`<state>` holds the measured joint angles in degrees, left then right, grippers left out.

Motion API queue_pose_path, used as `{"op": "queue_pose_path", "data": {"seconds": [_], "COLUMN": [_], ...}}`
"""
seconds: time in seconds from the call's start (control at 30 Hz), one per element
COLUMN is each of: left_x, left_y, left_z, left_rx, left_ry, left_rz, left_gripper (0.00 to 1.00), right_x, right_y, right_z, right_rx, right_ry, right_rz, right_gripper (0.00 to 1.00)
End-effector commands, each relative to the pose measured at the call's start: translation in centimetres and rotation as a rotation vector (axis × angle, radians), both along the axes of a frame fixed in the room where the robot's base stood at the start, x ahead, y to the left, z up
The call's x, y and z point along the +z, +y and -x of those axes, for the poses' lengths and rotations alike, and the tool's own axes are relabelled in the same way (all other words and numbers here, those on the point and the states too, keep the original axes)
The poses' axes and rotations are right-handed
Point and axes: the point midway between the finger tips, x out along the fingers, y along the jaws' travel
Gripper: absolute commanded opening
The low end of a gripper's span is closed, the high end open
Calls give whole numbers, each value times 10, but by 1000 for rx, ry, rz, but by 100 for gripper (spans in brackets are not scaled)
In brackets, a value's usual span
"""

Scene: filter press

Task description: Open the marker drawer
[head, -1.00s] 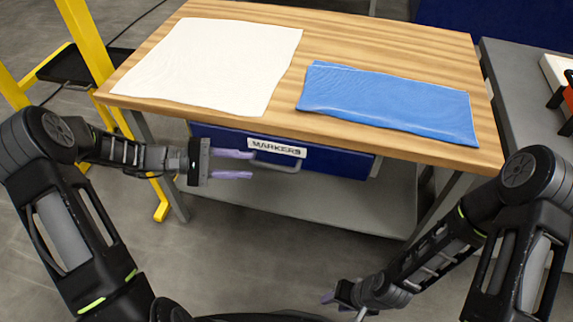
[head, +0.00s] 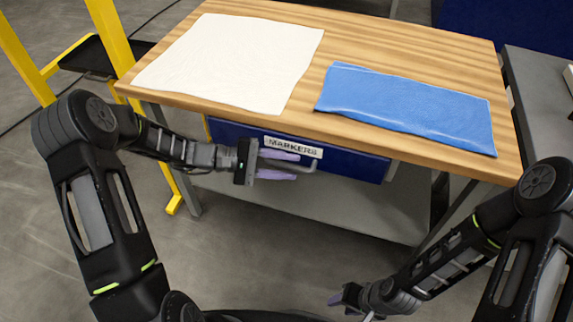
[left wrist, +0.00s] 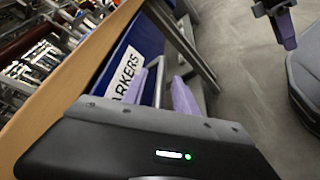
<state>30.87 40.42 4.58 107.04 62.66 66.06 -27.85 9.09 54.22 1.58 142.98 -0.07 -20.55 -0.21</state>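The marker drawer (head: 350,164) is a blue front under the wooden bench top, with a white "MARKERS" label (head: 291,146) and a grey bar handle (head: 316,164). It looks closed. My left gripper (head: 288,166) is open in front of the drawer, with its two purple fingers above and below the handle's level. In the left wrist view the handle (left wrist: 159,82) shows between the spread fingers (left wrist: 160,90); I cannot tell whether they touch it. My right gripper (head: 343,298) is low at the bottom, away from the drawer; its opening is unclear.
A white cloth (head: 235,62) and a blue cloth (head: 408,108) lie on the wooden bench top (head: 400,50), whose front edge overhangs the drawer. A grey lower shelf (head: 350,215) is below. A yellow frame (head: 118,45) stands at left. The floor in front is clear.

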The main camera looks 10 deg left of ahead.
Motion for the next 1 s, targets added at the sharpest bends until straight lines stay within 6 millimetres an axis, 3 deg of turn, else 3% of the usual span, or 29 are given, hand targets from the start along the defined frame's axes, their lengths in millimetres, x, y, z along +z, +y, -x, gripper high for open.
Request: {"op": "queue_pose_path", "data": {"seconds": [0.23, 0.63, 1.0], "left_x": [0, 0, 0], "left_y": [-1, -1, 0], "left_z": [0, 0, 0], "left_rx": [0, 0, 0], "left_ry": [0, 0, 0], "left_rz": [0, 0, 0], "left_gripper": [34, 1, 0], "right_x": [0, 0, 0], "right_y": [0, 0, 0], "right_z": [0, 0, 0], "right_rx": [0, 0, 0], "right_ry": [0, 0, 0], "right_rz": [0, 0, 0], "right_gripper": [40, 40, 40]}}
